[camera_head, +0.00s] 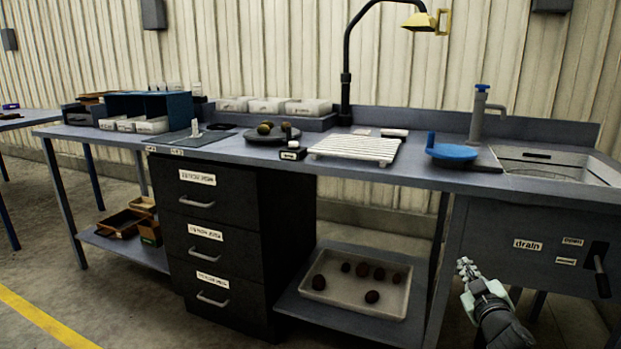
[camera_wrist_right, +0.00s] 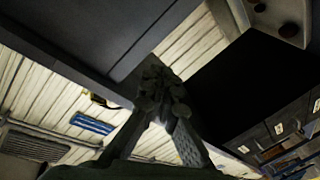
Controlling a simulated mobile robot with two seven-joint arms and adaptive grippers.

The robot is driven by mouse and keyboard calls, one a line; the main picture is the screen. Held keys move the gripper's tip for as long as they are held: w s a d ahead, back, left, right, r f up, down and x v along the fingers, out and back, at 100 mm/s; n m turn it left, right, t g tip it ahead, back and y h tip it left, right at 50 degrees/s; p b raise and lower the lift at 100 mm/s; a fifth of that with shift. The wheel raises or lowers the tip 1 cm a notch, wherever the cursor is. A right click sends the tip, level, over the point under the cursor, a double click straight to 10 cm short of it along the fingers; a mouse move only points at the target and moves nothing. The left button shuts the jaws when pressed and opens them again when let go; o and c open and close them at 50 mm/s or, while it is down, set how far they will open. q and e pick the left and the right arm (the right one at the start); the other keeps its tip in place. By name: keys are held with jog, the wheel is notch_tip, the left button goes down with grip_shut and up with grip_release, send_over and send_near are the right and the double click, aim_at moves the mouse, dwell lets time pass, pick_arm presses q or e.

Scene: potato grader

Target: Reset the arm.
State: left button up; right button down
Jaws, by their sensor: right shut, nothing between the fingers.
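My right gripper (camera_head: 467,268) is at the lower right of the head view, in front of the bench and left of the drain panel (camera_head: 532,245). Its fingers are together and hold nothing. In the right wrist view the gripper (camera_wrist_right: 160,80) shows dark and closed in the middle, with the drawer cabinet (camera_wrist_right: 285,130) to its right. My left gripper is not in view.
The workbench (camera_head: 400,178) carries a white slatted rack (camera_head: 356,149), a blue round disc (camera_head: 452,152), a tap (camera_head: 478,115) and a sink (camera_head: 560,168). A tray (camera_head: 335,300) with several potatoes sits on the low shelf. Black drawers (camera_head: 205,235) stand left. Floor in front is clear.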

jog(key=s+a+f+m+g, duration=0.25)
jog(key=s+f+g, duration=0.25)
jog(key=s+f, duration=0.9)
jog(key=s+a+f+m+g, duration=0.1)
jog(key=s+a+f+g, duration=0.3)
jog(key=s+f, duration=1)
jog(key=s+a+f+g, duration=0.1)
jog(key=s+f+g, duration=0.1)
jog(key=s+f, duration=0.2)
jog(key=s+a+f+g+y, duration=0.1)
jog(key=s+a+f+g, duration=0.1)
jog(key=s, duration=0.7)
notch_tip(320, 180, down, 2)
jog(key=shift+s+a+f+g, duration=0.15)
jog(key=shift+s+a+g, duration=0.05)
jog(key=shift+g, duration=0.4)
